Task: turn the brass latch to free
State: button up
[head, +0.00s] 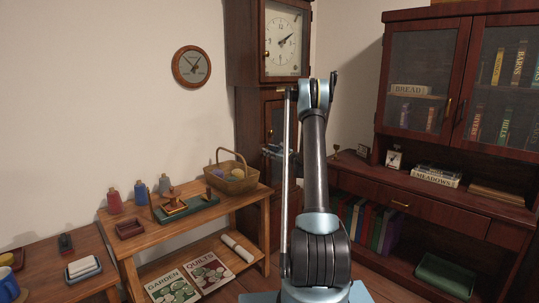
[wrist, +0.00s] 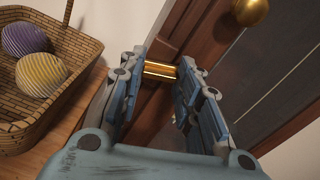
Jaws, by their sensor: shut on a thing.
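My gripper (wrist: 163,72) is shut on the brass latch (wrist: 160,70), a short shiny cylinder at the edge of the tall clock's wooden door frame. A finger lies at either side of it, and part of the latch is hidden by the fingers. A round brass knob (wrist: 250,10) sits on the same door, beyond the gripper. In the head view my gripper (head: 276,151) shows small in front of the clock's lower door (head: 278,115), partly behind my arm; I cannot make out the latch there.
A wicker basket (head: 232,180) with yarn balls (wrist: 41,75) stands close to the left of my gripper, on a wooden side table (head: 215,213). A dark bookcase cabinet (head: 400,188) stands to the right. The clock's upper case (head: 247,45) rises above my gripper.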

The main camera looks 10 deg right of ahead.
jog(key=n, duration=1.1)
jog(key=shift+s+a+f, duration=0.1)
jog(key=shift+a+f, duration=0.05)
jog(key=shift+o, duration=0.2)
jog(key=shift+n, duration=1.9)
jog(key=o, duration=1)
jog(key=shift+f, duration=0.15)
jog(key=shift+o, duration=0.2)
jog(key=v, duration=1.2)
